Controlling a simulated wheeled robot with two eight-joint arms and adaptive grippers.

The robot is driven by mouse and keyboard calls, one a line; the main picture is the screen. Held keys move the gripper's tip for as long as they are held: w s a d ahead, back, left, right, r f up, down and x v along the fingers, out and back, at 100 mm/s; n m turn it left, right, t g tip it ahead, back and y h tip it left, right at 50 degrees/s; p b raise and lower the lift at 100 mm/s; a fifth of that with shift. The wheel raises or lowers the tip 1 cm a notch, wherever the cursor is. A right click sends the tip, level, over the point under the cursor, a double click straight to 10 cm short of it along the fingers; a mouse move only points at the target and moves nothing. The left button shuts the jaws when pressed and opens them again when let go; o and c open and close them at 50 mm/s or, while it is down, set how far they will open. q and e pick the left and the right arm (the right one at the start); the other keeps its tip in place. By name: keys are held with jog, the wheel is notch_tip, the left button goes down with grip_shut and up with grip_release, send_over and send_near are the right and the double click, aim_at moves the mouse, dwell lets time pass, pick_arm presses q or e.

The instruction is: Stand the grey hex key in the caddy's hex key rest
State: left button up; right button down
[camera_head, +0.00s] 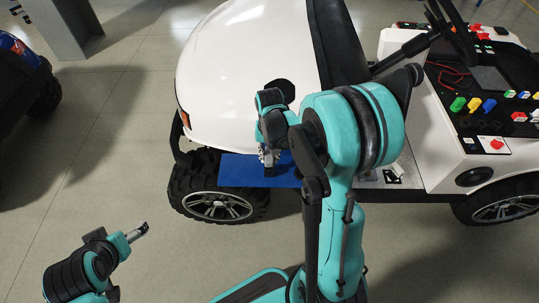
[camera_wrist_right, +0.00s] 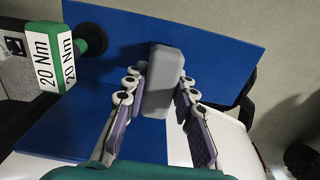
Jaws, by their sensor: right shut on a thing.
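My right gripper (camera_head: 268,160) is over the blue panel at the front of the white cart. In the right wrist view the right gripper (camera_wrist_right: 160,103) has its two fingers on either side of a grey block (camera_wrist_right: 164,75) and is shut on it. The block looks like the grip of the grey hex key; no thin shaft shows, so I cannot tell how it is angled. My left gripper (camera_head: 138,232) is at the lower left over bare floor, and its jaw state is unclear. I cannot make out the caddy or its hex key rest.
A blue panel (camera_head: 232,171) lies beneath the right gripper. A green-and-white "20 Nm" block (camera_wrist_right: 58,58) stands at the left in the wrist view. The white cart (camera_head: 230,70) has a dark tray with coloured parts at the right.

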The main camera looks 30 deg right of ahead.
jog(key=shift+f+b, duration=0.45)
jog(key=shift+f, duration=0.15)
jog(key=c, duration=1.2)
grip_release()
jog(key=shift+o, duration=0.2)
jog(key=shift+r, duration=0.1)
notch_tip(320, 180, up, 12)
jog(key=shift+f, duration=0.1)
jog(key=shift+s+a, duration=0.1)
jog(key=shift+s+a+r, duration=0.2)
jog(key=shift+a+r, duration=0.05)
jog(key=s+a+r+n+t, duration=0.1)
jog(key=s+a+n+t, duration=0.5)
jog(key=s+a, duration=0.4)
jog(key=shift+s+t, duration=0.2)
jog(key=shift+t, duration=0.4)
